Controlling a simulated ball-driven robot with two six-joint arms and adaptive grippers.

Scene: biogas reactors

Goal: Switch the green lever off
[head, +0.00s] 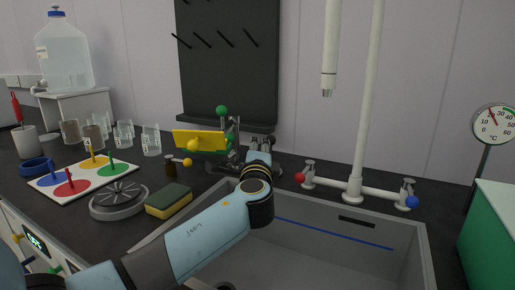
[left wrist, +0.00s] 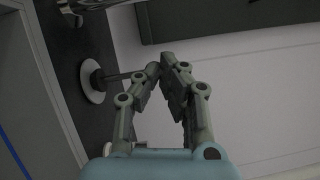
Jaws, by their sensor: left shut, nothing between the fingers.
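In the head view a green ball knob (head: 222,110), which looks like the end of the green lever, stands high above the counter behind the sink. A yellow plate (head: 185,139) is just below it, and a small yellow ball (head: 187,162) is lower left. My left arm reaches over the sink to this fixture. Contact is unclear.
The grey sink (head: 340,262) lies under my arm. A white tap post (head: 364,110) with red (head: 299,177) and blue (head: 412,202) knobs stands behind it. A sponge (head: 169,199), burner plate (head: 118,199) and coloured board (head: 84,178) occupy the left counter. A dark pegboard (head: 228,65) hangs behind.

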